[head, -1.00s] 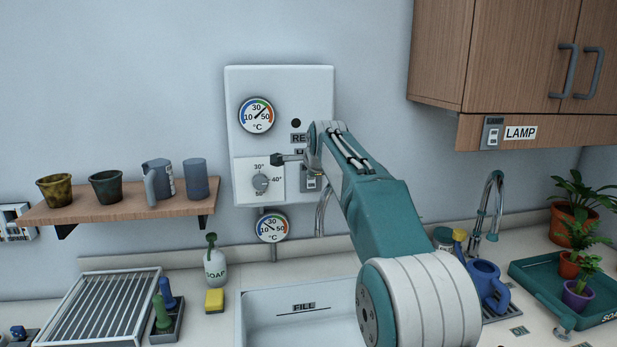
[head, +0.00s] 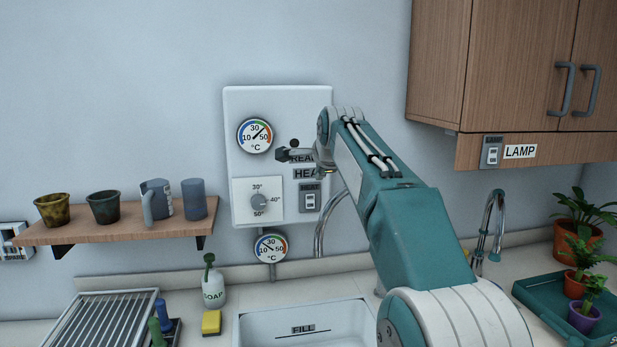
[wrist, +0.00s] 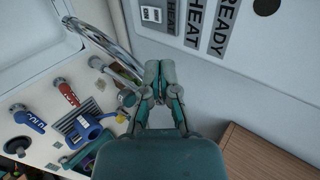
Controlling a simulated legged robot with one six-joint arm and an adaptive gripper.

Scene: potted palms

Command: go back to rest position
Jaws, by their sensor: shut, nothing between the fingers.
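My gripper (wrist: 160,72) is shut and empty in the wrist view, its two fingers together. In the head view its dark tip (head: 284,154) is in front of the white wall panel (head: 240,165), beside the READY label (head: 299,158). I cannot tell how far it is from the panel. My arm reaches up from the lower right and hides the panel's right edge. The panel carries an upper dial (head: 255,135), a knob (head: 257,200) and a HEAT switch (head: 310,201).
A shelf (head: 120,230) with pots and jugs is at left. A sink (head: 300,325), a soap bottle (head: 213,285) and a yellow sponge (head: 211,322) are below. A wooden cabinet (head: 500,60) hangs at right above a tap (head: 490,225). A green tray (head: 545,300) holds plants.

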